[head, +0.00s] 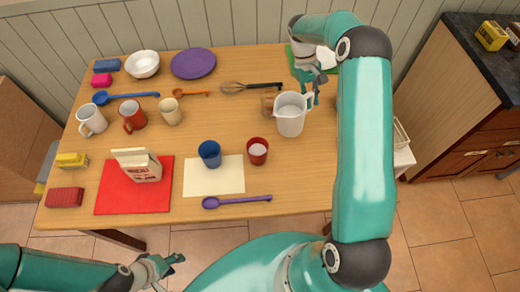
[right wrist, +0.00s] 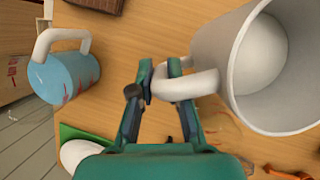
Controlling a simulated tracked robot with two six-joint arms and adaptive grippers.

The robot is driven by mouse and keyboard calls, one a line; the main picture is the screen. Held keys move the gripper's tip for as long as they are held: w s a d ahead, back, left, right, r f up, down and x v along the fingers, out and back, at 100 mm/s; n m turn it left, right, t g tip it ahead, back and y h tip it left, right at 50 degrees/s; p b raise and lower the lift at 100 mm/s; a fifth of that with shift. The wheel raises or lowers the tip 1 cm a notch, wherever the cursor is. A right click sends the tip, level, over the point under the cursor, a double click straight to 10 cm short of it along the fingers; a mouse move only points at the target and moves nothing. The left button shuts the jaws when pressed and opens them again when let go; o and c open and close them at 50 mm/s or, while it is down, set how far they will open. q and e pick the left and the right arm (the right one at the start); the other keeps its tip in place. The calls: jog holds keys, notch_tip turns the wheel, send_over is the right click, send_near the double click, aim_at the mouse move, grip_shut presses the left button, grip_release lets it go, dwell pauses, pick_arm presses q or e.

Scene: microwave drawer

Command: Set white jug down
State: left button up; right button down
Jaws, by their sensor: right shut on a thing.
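The white jug (head: 290,118) is at the right part of the wooden table, upright or nearly so, and looks empty inside. My right gripper (head: 312,96) is shut on its handle. In the right wrist view the jug (right wrist: 225,60) fills the right side, with its handle between the fingers (right wrist: 160,78). I cannot tell whether its base touches the table. My left gripper (head: 168,262) is empty, off the table's front edge; its finger opening is unclear.
A clear brownish glass (head: 268,103) is close left of the jug, and a whisk (head: 250,86) lies behind. A red cup (head: 257,151) stands in front. A blue patterned jug (right wrist: 66,76) shows in the right wrist view. Bare table lies right of the red cup.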

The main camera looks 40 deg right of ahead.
jog(key=shift+s+r+n, duration=0.2)
jog(key=shift+s+n, duration=0.05)
jog(key=shift+n, duration=0.45)
jog(key=s+a+r+n+t+h+b, duration=0.1)
jog(key=a+r+n+h+b, duration=0.2)
jog(key=r+n+b, duration=0.9)
jog(key=shift+m, duration=0.7)
jog(key=shift+s+a+f+b, duration=0.15)
jog(key=shift+f+b, duration=0.45)
jog(key=shift+f, duration=4.6)
jog(key=shift+w+a+f+b, duration=0.15)
jog(key=shift+f+b, duration=0.4)
jog(key=shift+f, duration=4.6)
jog(key=shift+s+f, duration=0.1)
jog(key=c, duration=1.1)
grip_release()
jog(key=shift+c, duration=0.2)
